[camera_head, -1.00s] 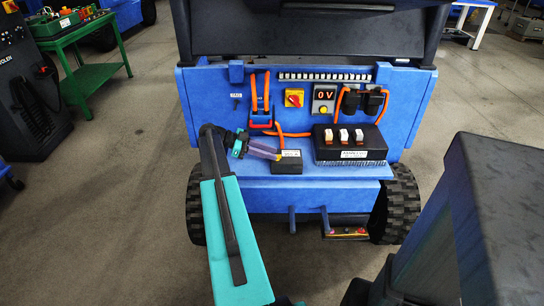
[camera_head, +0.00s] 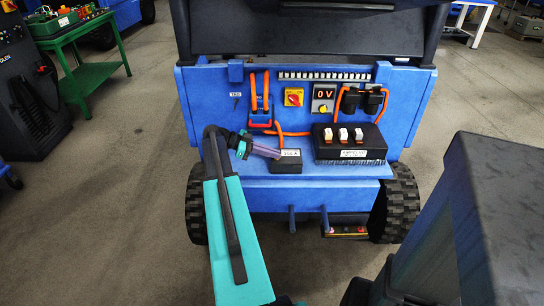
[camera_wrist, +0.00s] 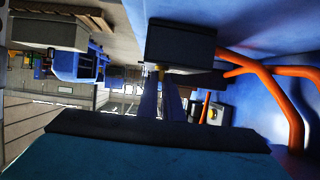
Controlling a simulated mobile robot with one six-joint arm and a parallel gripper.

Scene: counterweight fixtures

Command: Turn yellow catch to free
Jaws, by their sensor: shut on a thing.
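A small yellow catch (camera_wrist: 161,70) sits at the face of a black box in the wrist view. The black box (camera_head: 289,167) rests on the blue shelf left of centre in the head view, and it also shows in the wrist view (camera_wrist: 180,42). My gripper (camera_head: 277,155) reaches in from the left against the box. In the wrist view my purple fingers (camera_wrist: 161,82) are closed on the yellow catch, which they partly cover. The catch is hidden in the head view, so its exact angle cannot be told.
Orange cables (camera_wrist: 265,85) run close beside the black box. A larger black block (camera_head: 349,152) with several rocker switches stands to the right.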

